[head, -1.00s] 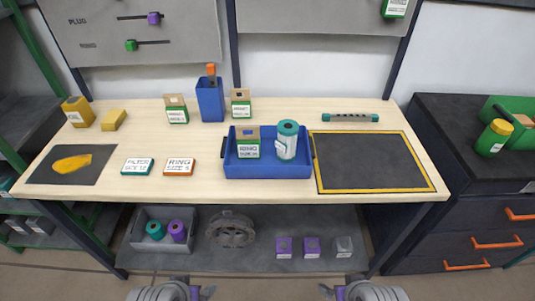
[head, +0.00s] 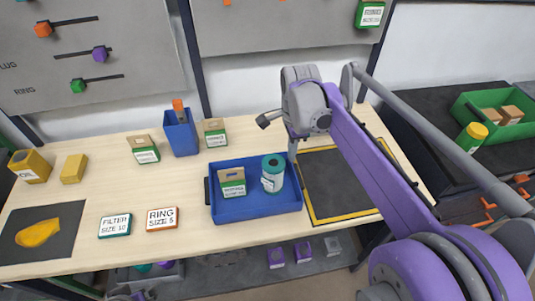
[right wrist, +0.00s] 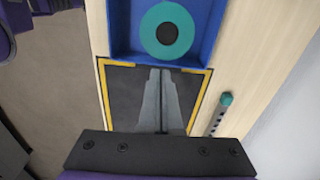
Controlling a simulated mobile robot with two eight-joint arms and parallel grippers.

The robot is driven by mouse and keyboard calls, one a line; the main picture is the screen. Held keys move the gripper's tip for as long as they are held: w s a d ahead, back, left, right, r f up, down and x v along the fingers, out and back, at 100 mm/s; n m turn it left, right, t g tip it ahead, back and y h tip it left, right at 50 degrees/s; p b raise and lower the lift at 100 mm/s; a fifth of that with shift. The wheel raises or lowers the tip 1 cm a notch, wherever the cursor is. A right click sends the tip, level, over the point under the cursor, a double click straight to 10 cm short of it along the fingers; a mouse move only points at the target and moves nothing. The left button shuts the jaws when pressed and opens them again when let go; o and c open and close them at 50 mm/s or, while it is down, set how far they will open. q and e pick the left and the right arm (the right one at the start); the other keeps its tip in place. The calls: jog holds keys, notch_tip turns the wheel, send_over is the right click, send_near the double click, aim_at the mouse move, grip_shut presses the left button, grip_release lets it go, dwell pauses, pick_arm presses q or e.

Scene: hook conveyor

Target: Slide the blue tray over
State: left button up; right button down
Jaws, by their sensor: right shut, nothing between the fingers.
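The blue tray (head: 256,210) stands on the wooden table, its right end beside the yellow-bordered dark mat (head: 340,184). It holds a green and brown box (head: 232,184) and a white cylinder with a teal top (head: 272,174). My right gripper (head: 292,155) is shut and empty, pointing down just beyond the tray's back right corner. In the right wrist view its shut fingers (right wrist: 160,72) are over the mat, close to the tray wall (right wrist: 122,56); contact cannot be told.
A blue bin (head: 181,138) and small boxes (head: 145,150) stand behind the tray. Two label signs (head: 162,219) lie left of it. A teal-ended bar (right wrist: 220,112) lies beyond the mat. The mat carries no object.

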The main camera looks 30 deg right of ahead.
pick_arm(q)
jog(key=shift+s+f+b, duration=0.3)
pick_arm(e)
notch_tip(320, 180, down, 10)
jog(key=shift+s+r, duration=0.1)
jog(key=shift+d, duration=0.15)
jog(key=s+d, duration=0.3)
jog(key=d, duration=0.7)
jog(key=s+d+b, duration=0.1)
jog(key=s+d, duration=0.2)
jog(key=d, duration=0.8)
jog(key=s+d+b, duration=0.1)
jog(key=s+d, duration=0.2)
jog(key=d, duration=0.8)
jog(key=shift+s, duration=0.1)
pick_arm(q)
jog(key=shift+s+f, duration=0.2)
jog(key=shift+f, duration=0.45)
jog(key=shift+s+f, duration=0.15)
jog(key=shift+f, duration=0.45)
pick_arm(e)
jog(key=shift+r, duration=0.1)
